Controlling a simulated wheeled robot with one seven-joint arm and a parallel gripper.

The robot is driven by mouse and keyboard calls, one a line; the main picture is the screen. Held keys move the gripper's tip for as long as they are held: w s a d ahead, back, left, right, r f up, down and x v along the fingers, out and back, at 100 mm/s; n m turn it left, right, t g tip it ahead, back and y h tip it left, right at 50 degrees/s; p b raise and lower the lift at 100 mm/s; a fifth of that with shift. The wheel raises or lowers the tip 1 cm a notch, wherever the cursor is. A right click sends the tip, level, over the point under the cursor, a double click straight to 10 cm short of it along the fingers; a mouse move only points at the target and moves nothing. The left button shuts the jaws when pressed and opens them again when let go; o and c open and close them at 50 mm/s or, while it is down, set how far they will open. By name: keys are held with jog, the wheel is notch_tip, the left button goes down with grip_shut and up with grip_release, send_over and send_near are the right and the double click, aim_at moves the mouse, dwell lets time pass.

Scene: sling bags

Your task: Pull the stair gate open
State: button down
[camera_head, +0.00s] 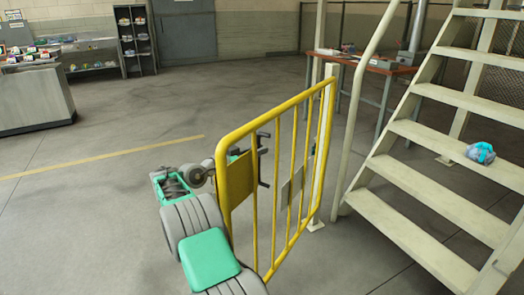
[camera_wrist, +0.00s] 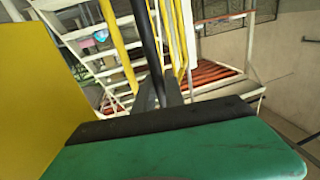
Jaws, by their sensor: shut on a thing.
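The yellow tubular stair gate (camera_head: 281,107) stands upright and angled in the head view. Its far end is by a pale post beside the stairs (camera_head: 420,187), and its near end is beside my arm. A yellow plate (camera_head: 240,181) is on its near end. My gripper (camera_head: 263,160) is at that near end, partly hidden behind the gate's bars. In the wrist view its dark fingers (camera_wrist: 157,93) are closed on a dark upright bar (camera_wrist: 149,40), which looks like the gate's handle. The exact contact is hard to see. The yellow plate also fills the wrist view's left side (camera_wrist: 40,90).
A blue-grey bag (camera_head: 481,153) lies on a stair step. A red-topped table (camera_head: 378,66) stands behind the stairs. A grey counter (camera_head: 35,98) and dark shelf (camera_head: 135,42) are at the back left. The floor left of the gate is open, with a yellow line (camera_head: 110,156).

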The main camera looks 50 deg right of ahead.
jog(key=shift+d, duration=0.1)
dwell(0.3)
jog(key=c, duration=1.6)
grip_release()
jog(key=shift+o, duration=1)
jog(key=shift+c, duration=0.5)
